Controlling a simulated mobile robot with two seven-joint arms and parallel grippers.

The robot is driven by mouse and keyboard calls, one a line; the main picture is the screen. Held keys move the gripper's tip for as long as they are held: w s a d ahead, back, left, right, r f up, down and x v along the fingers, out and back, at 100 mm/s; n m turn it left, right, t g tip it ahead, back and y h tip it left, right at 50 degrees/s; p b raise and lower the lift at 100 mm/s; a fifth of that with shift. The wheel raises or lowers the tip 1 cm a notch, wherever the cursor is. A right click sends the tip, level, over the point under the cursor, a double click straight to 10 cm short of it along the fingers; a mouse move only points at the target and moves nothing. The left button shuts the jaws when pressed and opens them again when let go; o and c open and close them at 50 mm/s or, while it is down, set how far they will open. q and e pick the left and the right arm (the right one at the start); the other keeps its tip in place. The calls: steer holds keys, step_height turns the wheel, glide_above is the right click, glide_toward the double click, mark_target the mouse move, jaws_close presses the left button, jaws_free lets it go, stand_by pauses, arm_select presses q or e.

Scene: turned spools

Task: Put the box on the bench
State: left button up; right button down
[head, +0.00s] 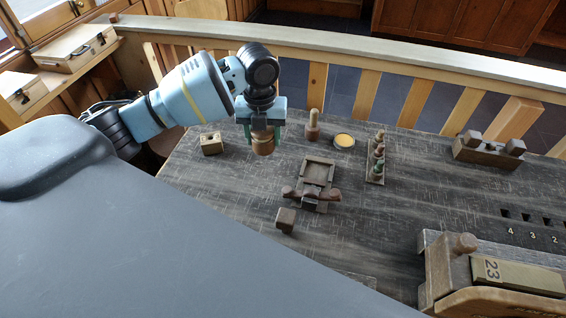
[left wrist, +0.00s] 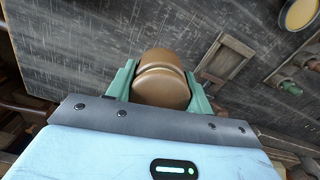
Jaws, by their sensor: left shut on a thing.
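My left gripper (head: 262,130) is over the back left part of the dark bench (head: 215,200), pointing down. It is shut on a round, turned brown wooden piece, which I take for the box (head: 264,145). In the left wrist view the box (left wrist: 160,88) sits between the two green fingers, with a groove around it like a lid seam. Its lower end is close to the bench top; I cannot tell whether it touches. My right gripper is not in view.
Near the box are a pale block (head: 211,144), a wooden peg (head: 312,126), a yellow-topped round tin (head: 344,141), a rack of small turned pieces (head: 377,160) and a wooden fixture (head: 318,173). A small brown block (head: 285,220) stands nearer. Bare bench lies left of the fixture.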

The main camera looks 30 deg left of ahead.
arm_select(q)
steer(key=shift+w+f, duration=0.1)
steer(key=shift+f, duration=4.5)
steer(key=shift+f, duration=0.15)
steer(key=o, duration=1)
step_height(320, 180, up, 12)
steer(key=shift+r, duration=0.15)
